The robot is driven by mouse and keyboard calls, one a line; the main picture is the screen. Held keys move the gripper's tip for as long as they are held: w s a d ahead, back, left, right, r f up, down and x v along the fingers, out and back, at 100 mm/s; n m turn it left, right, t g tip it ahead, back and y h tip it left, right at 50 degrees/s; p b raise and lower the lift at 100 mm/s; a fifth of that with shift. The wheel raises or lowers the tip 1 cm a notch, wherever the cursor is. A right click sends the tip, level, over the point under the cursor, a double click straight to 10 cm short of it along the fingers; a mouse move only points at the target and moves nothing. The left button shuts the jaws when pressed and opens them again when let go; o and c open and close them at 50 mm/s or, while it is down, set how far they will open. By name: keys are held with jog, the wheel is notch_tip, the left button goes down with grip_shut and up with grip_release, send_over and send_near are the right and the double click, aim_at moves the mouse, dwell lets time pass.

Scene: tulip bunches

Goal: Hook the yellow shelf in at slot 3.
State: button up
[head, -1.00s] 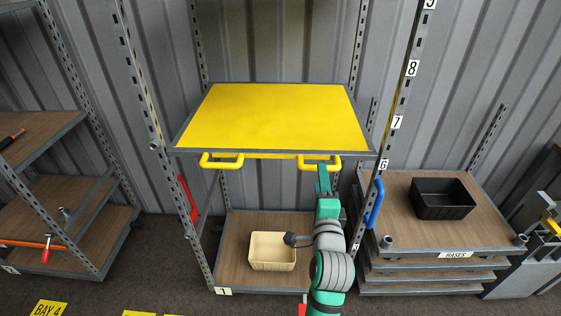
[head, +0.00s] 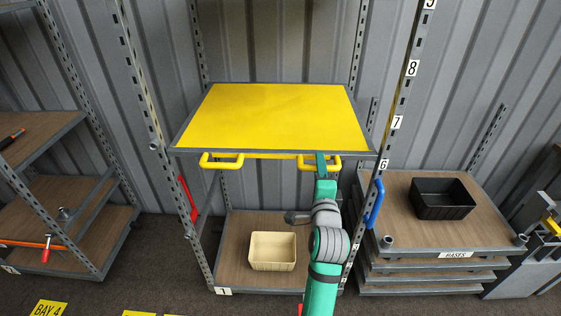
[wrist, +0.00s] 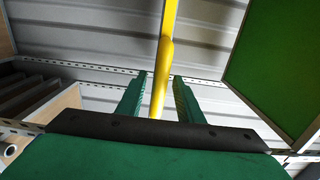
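The yellow shelf (head: 275,115) sits level in the rack, its front right corner beside the slot 6 label (head: 384,165). Two yellow handles hang from its front edge: a left handle (head: 221,161) and a right handle (head: 320,164). My gripper (head: 321,158) is at the right handle. In the wrist view my gripper (wrist: 160,78) has its two green fingers apart on either side of a yellow bar (wrist: 163,75), with gaps showing. A green panel (wrist: 278,65) fills the right of that view.
A cream bin (head: 272,251) stands on the rack's bottom board (head: 235,255). A red handle (head: 187,199) and a blue handle (head: 374,204) are on the front posts. A black bin (head: 442,198) sits on the stack of bases at right. Another rack stands at left.

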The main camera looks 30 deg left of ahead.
grip_shut()
jog(key=shift+r, duration=0.1)
jog(key=shift+r, duration=1.8)
